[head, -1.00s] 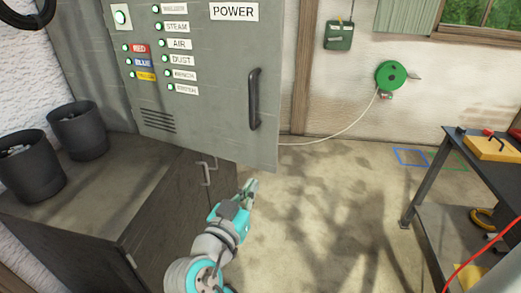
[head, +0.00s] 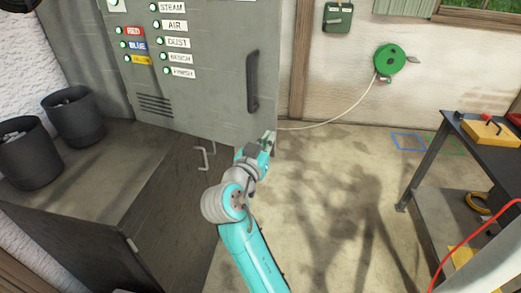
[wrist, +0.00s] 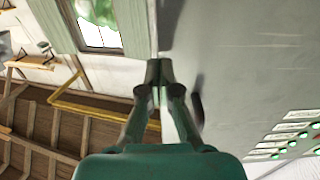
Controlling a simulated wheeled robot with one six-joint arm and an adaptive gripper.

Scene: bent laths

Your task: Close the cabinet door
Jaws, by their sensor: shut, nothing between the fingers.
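The grey cabinet door (head: 215,75) carries rows of labels with green lights and a black vertical handle (head: 253,80). Its free right edge and lower corner stand out in front of the wall and floor, so it looks open. My gripper (head: 269,137) is shut and empty at the door's lower right corner. In the wrist view my shut fingertips (wrist: 157,74) are beside the door's edge, with the grey door face (wrist: 245,65) to the right. I cannot tell whether they touch it. The inside of the cabinet is hidden.
A dark low cabinet (head: 165,215) with metal handles stands below the door. Two black buckets (head: 75,115) are on it. A dark workbench (head: 450,125) stands at the right. A green reel (head: 390,58) hangs on the wall with a pale hose. The floor between is clear.

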